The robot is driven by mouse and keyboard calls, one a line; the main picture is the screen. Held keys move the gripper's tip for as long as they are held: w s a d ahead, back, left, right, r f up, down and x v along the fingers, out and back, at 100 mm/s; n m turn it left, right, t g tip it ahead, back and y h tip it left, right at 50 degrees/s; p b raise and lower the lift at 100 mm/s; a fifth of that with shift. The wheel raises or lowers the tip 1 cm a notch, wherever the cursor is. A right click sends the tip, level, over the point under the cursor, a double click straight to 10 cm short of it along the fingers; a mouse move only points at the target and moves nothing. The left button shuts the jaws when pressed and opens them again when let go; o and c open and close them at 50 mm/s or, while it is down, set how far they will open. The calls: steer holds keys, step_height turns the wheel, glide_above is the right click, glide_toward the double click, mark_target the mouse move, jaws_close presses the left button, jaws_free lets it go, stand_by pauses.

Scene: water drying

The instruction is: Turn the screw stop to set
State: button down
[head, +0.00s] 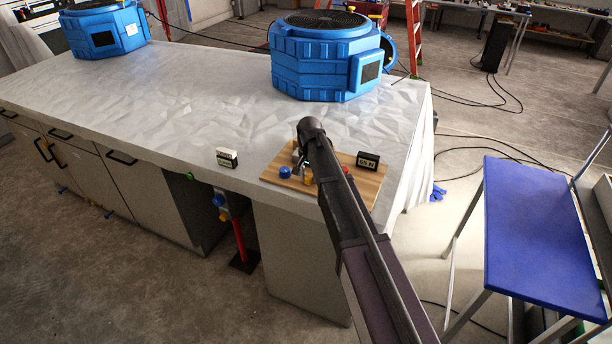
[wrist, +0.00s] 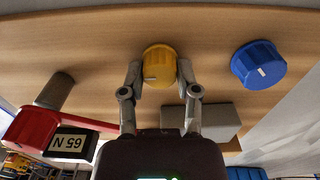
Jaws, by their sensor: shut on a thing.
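A yellow ribbed knob (wrist: 158,64) with a white pointer mark sits on the wooden board (wrist: 60,30) in the wrist view. It may be the screw stop; no label on it confirms this. My gripper (wrist: 160,73) is shut on it, with one fingertip against each side. In the head view the yellow knob (head: 308,177) shows beside my arm, and my gripper is mostly hidden behind the wrist. The pointer mark lies roughly level in the wrist view.
A blue knob (wrist: 258,65) stands right of the yellow one. A grey block (wrist: 217,121) lies near the right finger. A red part (wrist: 32,128) with a "65 N" display (wrist: 72,144) is at left. Large blue fans (head: 325,55) stand on the white-covered counter (head: 180,100).

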steer(key=shift+s+m, duration=0.1)
steer(key=shift+m, duration=0.2)
steer(key=shift+c, duration=1.7)
jaws_free()
steer(key=shift+r, duration=0.1)
